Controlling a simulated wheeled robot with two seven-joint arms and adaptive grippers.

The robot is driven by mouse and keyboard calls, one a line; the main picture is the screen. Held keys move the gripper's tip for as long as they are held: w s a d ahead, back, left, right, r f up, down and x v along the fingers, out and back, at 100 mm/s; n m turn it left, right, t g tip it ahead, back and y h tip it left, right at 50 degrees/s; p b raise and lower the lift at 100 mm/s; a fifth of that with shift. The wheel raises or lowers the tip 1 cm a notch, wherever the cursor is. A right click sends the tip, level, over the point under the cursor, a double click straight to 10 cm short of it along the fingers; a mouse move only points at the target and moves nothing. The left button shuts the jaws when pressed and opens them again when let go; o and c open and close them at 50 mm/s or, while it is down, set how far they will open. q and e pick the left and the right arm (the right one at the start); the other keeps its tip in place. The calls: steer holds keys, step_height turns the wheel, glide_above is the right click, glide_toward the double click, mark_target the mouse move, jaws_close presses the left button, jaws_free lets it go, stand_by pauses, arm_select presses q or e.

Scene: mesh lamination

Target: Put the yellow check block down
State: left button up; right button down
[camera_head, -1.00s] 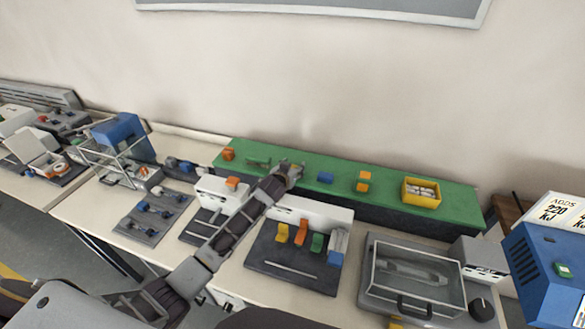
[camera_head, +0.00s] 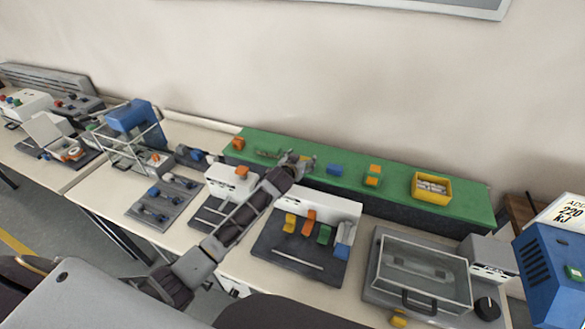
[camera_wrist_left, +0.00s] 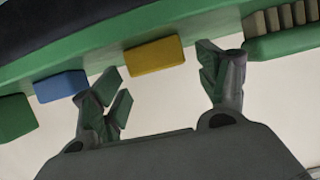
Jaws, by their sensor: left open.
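The yellow check block (camera_wrist_left: 155,56) rests on the green surface in the left wrist view, between the directions of my left gripper's two fingers. My left gripper (camera_wrist_left: 165,85) is open, and I see no finger closed on the block. In the head view, my left gripper (camera_head: 298,161) is over the green shelf top (camera_head: 400,186), left of a blue block (camera_head: 335,169). It largely hides the yellow block there. My right gripper is not in view.
A blue block (camera_wrist_left: 60,86) and a green block (camera_wrist_left: 15,117) lie left of the yellow block in the wrist view. Machines fill the bench in front.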

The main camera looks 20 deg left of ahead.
arm_select(q)
steer(key=shift+b+v, duration=0.45)
steer(key=shift+v, duration=4.8)
